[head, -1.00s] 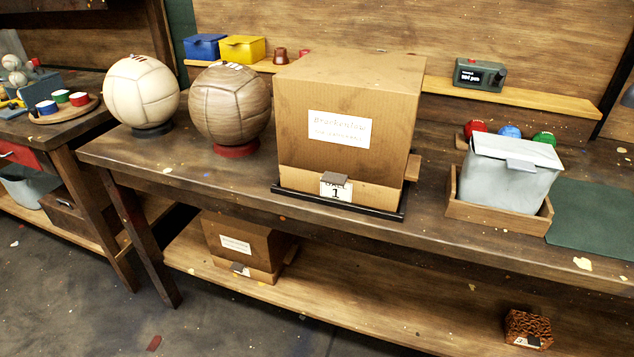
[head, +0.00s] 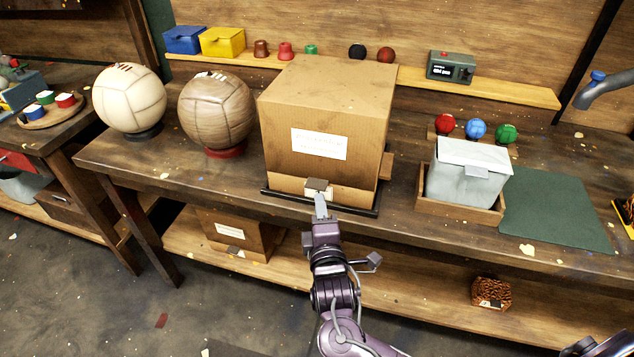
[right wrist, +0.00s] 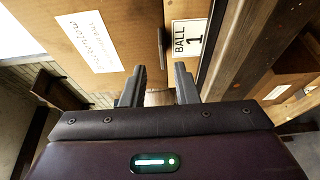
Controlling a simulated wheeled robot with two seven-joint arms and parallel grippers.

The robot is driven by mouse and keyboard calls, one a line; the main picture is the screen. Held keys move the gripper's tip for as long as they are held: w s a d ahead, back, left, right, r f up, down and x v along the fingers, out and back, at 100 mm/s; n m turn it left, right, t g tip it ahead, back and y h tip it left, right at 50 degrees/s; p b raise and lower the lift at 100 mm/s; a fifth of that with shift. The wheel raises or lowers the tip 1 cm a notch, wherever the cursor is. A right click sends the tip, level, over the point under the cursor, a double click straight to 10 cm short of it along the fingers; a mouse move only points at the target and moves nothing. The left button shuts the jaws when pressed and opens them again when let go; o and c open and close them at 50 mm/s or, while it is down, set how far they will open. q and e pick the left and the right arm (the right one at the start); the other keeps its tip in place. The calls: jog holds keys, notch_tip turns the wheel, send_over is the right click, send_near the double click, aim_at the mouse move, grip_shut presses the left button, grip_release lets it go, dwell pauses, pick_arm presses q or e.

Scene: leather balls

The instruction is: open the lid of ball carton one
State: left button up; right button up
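Ball carton one (head: 325,110) is the large brown cardboard box on the bench, with a white label on its front. Its lid (head: 335,80) is down. A small dark tab (head: 317,184) sticks out low on the front. My right gripper (head: 321,204) is just in front of this tab, its arm coming up from below. My left gripper is not in view.
Two leather balls, one cream (head: 130,98) and one brown (head: 216,112), stand left of the carton. A grey-white box (head: 467,175) sits in a wooden tray (head: 455,205) to the right. A green mat (head: 555,210) lies farther right. Another carton (head: 235,232) stands on the lower shelf.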

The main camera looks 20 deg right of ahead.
jog(key=x, duration=0.6)
jog(key=shift+w+f+p, duration=0.15)
jog(key=shift+w+p, duration=0.1)
jog(key=shift+p, duration=0.05)
grip_shut()
